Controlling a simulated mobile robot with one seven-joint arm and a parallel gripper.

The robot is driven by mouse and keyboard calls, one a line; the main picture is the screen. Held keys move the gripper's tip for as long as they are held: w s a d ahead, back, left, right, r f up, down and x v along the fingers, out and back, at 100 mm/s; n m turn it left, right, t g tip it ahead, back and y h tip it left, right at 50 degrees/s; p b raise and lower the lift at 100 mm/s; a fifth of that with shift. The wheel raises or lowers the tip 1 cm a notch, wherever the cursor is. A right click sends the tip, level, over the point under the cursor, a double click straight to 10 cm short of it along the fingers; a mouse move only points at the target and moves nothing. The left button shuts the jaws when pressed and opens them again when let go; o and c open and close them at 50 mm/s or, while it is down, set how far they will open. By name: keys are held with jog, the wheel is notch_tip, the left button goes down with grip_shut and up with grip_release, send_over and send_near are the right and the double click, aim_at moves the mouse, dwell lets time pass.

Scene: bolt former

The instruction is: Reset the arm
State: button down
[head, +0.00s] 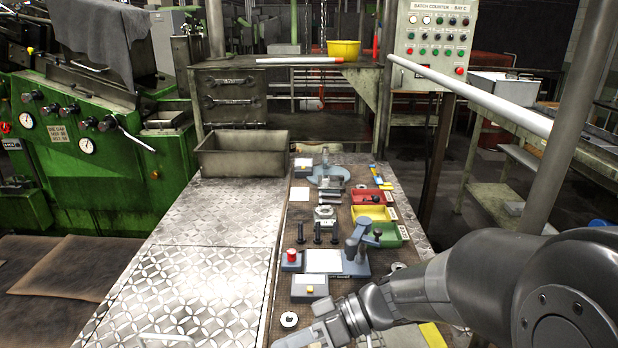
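My arm (450,282) reaches in from the lower right over the near end of the bench. My gripper (308,338) is low in the picture, just in front of a grey box with a yellow button (310,287). Its fingertips are at the bottom edge of the picture, and I cannot tell whether they are open or shut. No held object can be made out. A small metal ring (289,320) lies just behind and left of the gripper.
A red-button box (291,260), a blue-grey press (358,250), several upright dark bolts (318,233), and red (369,197), yellow (371,214) and green (388,235) bins crowd the mat. A grey metal bin (243,157) stands behind. The tread-plate surface (200,262) at left is clear.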

jog(key=s+d+r+m+t+h, duration=0.1)
jog(key=d+m+t+h, duration=0.3)
jog(key=d, duration=0.5)
jog(key=s+d+r+m+t+h, duration=0.2)
jog(key=d+r+m+t+h, duration=0.2)
jog(key=d+m+h, duration=0.3)
jog(key=d+h, duration=0.2)
jog(key=shift+s+d+r+m, duration=0.25)
jog(key=shift+d+r+m, duration=0.05)
jog(key=shift+d+r, duration=0.1)
dwell(1.1)
